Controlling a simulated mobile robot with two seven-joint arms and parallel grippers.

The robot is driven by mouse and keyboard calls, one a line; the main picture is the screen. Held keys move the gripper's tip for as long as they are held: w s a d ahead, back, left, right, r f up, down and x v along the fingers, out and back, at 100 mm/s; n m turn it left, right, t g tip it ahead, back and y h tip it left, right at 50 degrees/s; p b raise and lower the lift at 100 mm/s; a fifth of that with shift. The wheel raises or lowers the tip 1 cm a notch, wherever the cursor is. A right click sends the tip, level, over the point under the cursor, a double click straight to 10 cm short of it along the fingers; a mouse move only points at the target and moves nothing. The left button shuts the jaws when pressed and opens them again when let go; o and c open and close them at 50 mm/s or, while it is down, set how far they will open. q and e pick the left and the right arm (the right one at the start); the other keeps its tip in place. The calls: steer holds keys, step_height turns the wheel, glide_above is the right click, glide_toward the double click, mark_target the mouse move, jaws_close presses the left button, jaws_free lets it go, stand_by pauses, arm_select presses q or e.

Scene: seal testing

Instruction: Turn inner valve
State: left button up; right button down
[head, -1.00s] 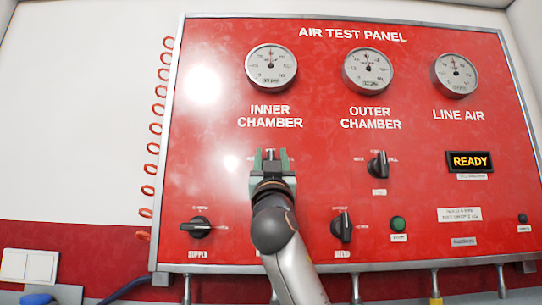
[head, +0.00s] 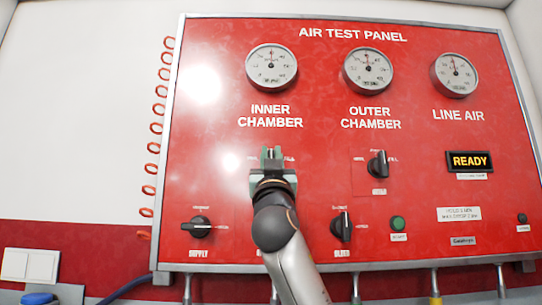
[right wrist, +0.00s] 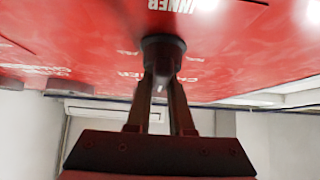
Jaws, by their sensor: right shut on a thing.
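The red air test panel (head: 330,120) faces me. The inner chamber valve is a dark knob (right wrist: 163,50) under the "INNER CHAMBER" label, mostly hidden by my gripper in the head view. My right gripper (head: 271,156) reaches up from below, its two fingers on either side of the knob. In the right wrist view, my right gripper (right wrist: 162,80) is shut on the knob, with a small light mark showing between the fingers. The inner chamber gauge (head: 272,68) is above, its needle pointing about straight up. My left gripper is not in view.
The outer chamber knob (head: 378,164) is to the right. The supply knob (head: 196,227) and bleed knob (head: 342,226) flank my right arm below.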

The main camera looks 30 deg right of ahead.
steer(key=shift+w+d+f+n+y, duration=0.1)
steer(key=shift+w+f+n+y, duration=0.2)
steer(key=shift+n+y, duration=0.4)
steer(key=n+y, duration=0.2)
steer(key=n+t+y, duration=0.1)
steer(key=n+y, duration=0.1)
steer(key=shift+n+t, duration=0.3)
steer(key=n+y, duration=0.5)
steer(key=shift+w+a+f+n, duration=0.1)
steer(key=shift+a+n, duration=0.1)
steer(key=shift+n, duration=0.1)
steer(key=n+g+y, duration=0.1)
steer(key=n+y, duration=0.1)
steer(key=n, duration=0.1)
steer(key=n+g+y, duration=0.2)
steer(key=n, duration=0.1)
steer(key=n+g+y, duration=0.1)
steer(key=n+y, duration=0.1)
steer(key=n, duration=0.1)
steer(key=shift+w+a+f, duration=0.1)
steer(key=shift+a+f, duration=0.15)
steer(key=shift+a, duration=0.05)
steer(key=shift+n+g+y, duration=0.3)
steer(key=shift+n+g, duration=0.1)
steer(key=shift+p, duration=0.3)
